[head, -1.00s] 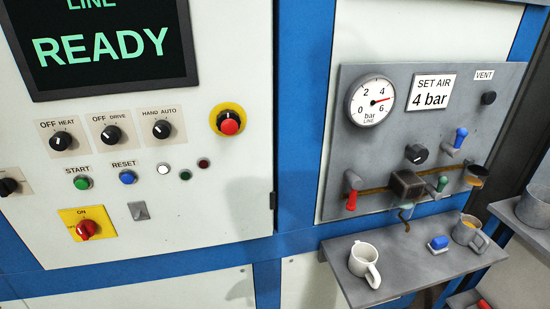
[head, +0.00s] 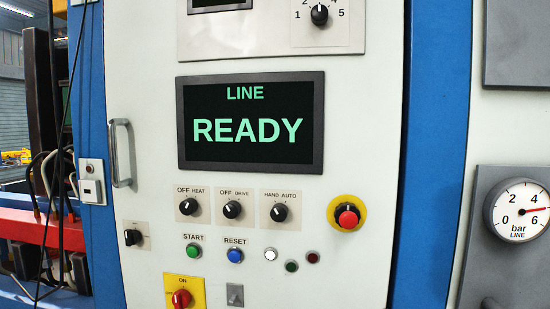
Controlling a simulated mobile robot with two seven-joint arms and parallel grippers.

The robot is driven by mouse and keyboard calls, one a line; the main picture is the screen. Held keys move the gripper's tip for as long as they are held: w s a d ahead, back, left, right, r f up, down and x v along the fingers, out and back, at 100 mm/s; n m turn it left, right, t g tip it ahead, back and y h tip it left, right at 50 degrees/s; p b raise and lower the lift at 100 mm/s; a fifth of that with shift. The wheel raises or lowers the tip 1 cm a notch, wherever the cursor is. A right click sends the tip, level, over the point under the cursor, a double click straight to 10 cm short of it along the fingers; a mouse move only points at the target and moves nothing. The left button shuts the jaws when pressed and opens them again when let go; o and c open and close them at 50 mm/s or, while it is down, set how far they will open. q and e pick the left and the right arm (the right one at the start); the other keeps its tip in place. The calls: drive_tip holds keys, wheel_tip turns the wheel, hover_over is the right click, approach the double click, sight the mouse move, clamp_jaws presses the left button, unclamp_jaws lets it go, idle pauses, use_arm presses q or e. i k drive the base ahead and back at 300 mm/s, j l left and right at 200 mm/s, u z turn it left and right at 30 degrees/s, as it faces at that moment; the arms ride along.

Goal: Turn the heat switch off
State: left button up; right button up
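The heat switch (head: 188,206) is a black rotary knob on a small light plate labelled OFF on the left and HEAT on the right. It sits below the screen at the left end of a row of three knobs. Its white pointer mark is small, and I cannot tell for sure which label it points to. Neither of my grippers shows in the head view.
The drive knob (head: 232,209) and the hand/auto knob (head: 279,212) sit just right of it. A red emergency button (head: 347,217), green start button (head: 194,250) and blue reset button (head: 235,255) are close by. The screen (head: 250,122) reads LINE READY. A door handle (head: 121,153) sticks out at left.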

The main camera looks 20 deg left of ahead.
sight(188, 206)
drive_tip(key=u, duration=1.3)
